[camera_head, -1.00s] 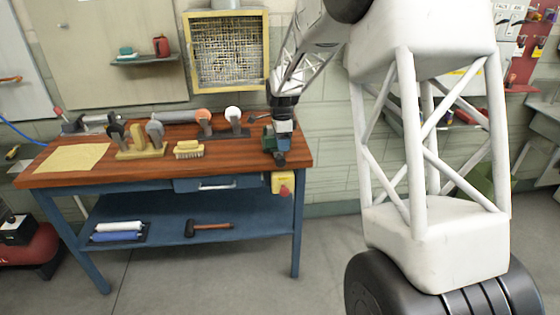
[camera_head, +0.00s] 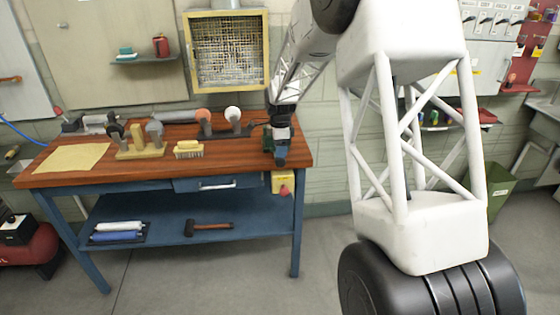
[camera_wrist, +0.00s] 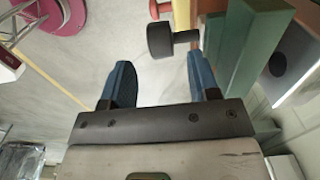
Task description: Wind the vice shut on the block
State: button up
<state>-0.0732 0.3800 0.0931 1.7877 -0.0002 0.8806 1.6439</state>
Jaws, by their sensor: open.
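The green vice (camera_head: 267,138) sits at the right end of the wooden bench, mostly hidden behind my gripper (camera_head: 281,158) in the head view. In the wrist view the vice's green body (camera_wrist: 238,60) fills the upper right, and a dark round-ended handle (camera_wrist: 163,40) sticks out leftward from it. My gripper (camera_wrist: 159,64) is open, its two blue fingers spread apart. The handle's end lies between the fingertip lines and appears just beyond them; no contact shows. I cannot make out the block clearly in either view.
On the bench (camera_head: 235,160) are a yellow brush (camera_head: 188,149), several tools on stands and a tan sheet (camera_head: 72,158). A yellow box with a red button (camera_head: 284,185) hangs at the bench's front right. A green bin (camera_head: 487,190) stands right of my arm.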

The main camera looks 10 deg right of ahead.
aim_at(280, 160)
jog(key=shift+f, duration=2.75)
jog(key=shift+c, duration=0.4)
jog(key=c, duration=0.8)
jog(key=shift+c, duration=0.2)
